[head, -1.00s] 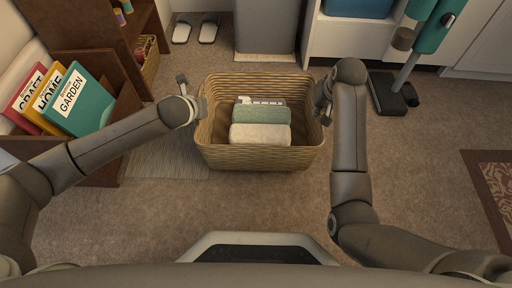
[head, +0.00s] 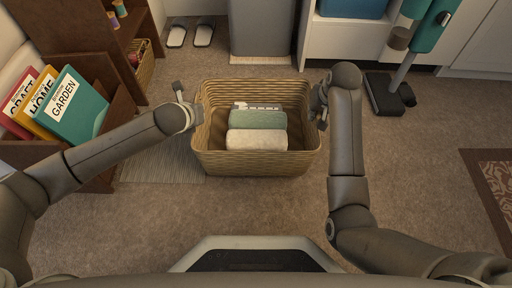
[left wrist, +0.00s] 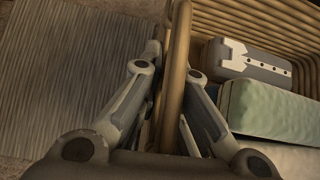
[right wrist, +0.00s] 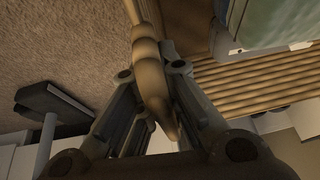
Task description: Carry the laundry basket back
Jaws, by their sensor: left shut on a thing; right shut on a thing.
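The wicker laundry basket (head: 257,165) is in the middle of the head view, upright. It holds a green folded cloth (head: 257,119), a cream folded cloth (head: 257,139) and a grey item with a white strip (head: 256,106). My left gripper (head: 190,104) is shut on the basket's left side; the left wrist view shows its fingers on both sides of the handle (left wrist: 177,75). My right gripper (head: 321,105) is at the right side; the right wrist view shows its fingers around that handle (right wrist: 149,75). Whether the basket touches the floor cannot be told.
A wooden shelf with books (head: 75,105) stands at the left, beside a ribbed mat (head: 160,166). A patterned rug (head: 494,185) lies right. Carpet is clear in front.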

